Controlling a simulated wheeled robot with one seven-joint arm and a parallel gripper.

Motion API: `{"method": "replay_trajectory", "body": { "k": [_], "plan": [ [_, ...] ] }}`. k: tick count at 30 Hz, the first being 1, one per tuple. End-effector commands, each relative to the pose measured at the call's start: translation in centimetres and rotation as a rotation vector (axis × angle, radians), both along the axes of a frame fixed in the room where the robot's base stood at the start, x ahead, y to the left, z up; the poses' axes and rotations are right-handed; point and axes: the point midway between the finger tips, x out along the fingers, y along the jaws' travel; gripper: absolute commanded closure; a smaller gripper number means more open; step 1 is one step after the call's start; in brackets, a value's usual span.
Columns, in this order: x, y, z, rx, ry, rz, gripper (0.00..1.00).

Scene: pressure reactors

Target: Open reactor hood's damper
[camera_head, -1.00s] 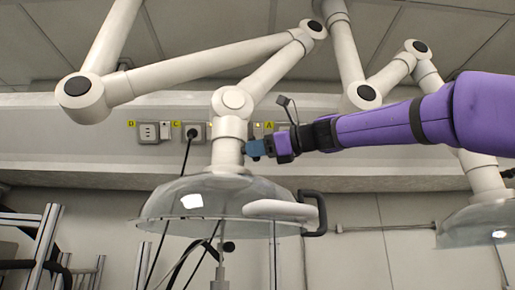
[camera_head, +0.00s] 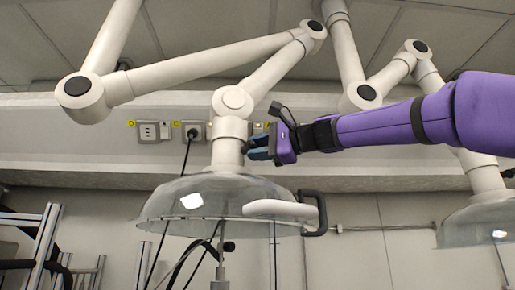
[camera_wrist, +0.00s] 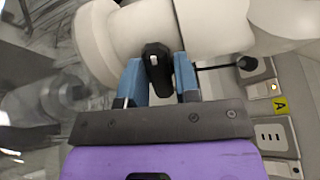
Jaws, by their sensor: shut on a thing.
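The reactor hood (camera_head: 215,200) is a clear dome hanging from a white jointed duct, with a black handle at its right side. My gripper (camera_head: 258,149) reaches in from the right at the duct neck (camera_head: 228,140) just above the dome. In the wrist view, the black damper knob (camera_wrist: 156,67) stands on the white duct neck (camera_wrist: 120,35). My gripper's blue fingers (camera_wrist: 158,82) lie on both sides of the knob and are shut on it. In the head view the knob is hidden by the fingers.
Wall sockets (camera_head: 149,131) with yellow labels sit behind the duct. A black cable (camera_head: 186,160) hangs from one socket. A second clear hood (camera_head: 475,222) hangs at the right under my purple arm. Metal frames (camera_head: 45,240) stand at the lower left.

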Motion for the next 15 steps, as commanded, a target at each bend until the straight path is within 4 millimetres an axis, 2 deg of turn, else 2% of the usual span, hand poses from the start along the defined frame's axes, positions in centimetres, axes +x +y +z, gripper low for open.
{"method": "replay_trajectory", "body": {
  "k": [15],
  "plan": [
    [0.01, -0.01, -0.04, -0.076, -0.142, 0.000, 0.94]
  ]
}}
